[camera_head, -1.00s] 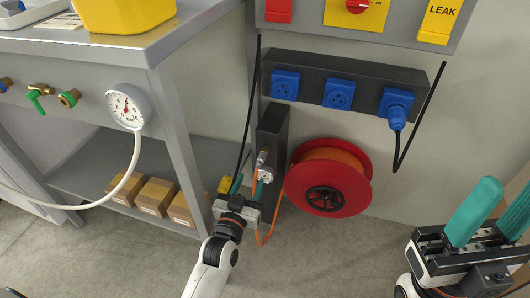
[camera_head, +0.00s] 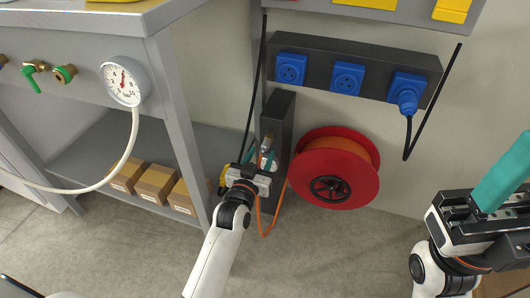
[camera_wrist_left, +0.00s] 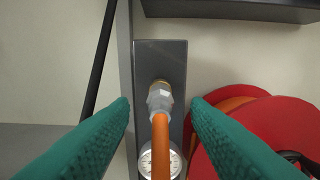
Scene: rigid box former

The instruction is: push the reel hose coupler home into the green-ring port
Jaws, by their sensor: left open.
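The reel hose coupler (camera_wrist_left: 160,97) is a grey metal fitting on the orange hose end, in front of a brass fitting (camera_wrist_left: 160,83) on a dark post (camera_head: 278,115). My left gripper (camera_head: 260,160) is open. In the left wrist view its teal fingers stand either side of the coupler and hose, with gaps on both sides. The gripper partly hides the coupler in the head view. The green-ring port (camera_head: 65,74) is a brass fitting on the bench front, left of the dial gauge (camera_head: 124,82). My right gripper (camera_head: 500,172) is at the right edge, partly cut off.
The red hose reel (camera_head: 334,168) stands right of the post. A smaller gauge (camera_wrist_left: 160,161) is below the coupler. A bench leg (camera_head: 182,130), shelf boxes (camera_head: 155,184), a white hose (camera_head: 128,158) and a blue socket strip (camera_head: 347,77) are nearby. The front floor is clear.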

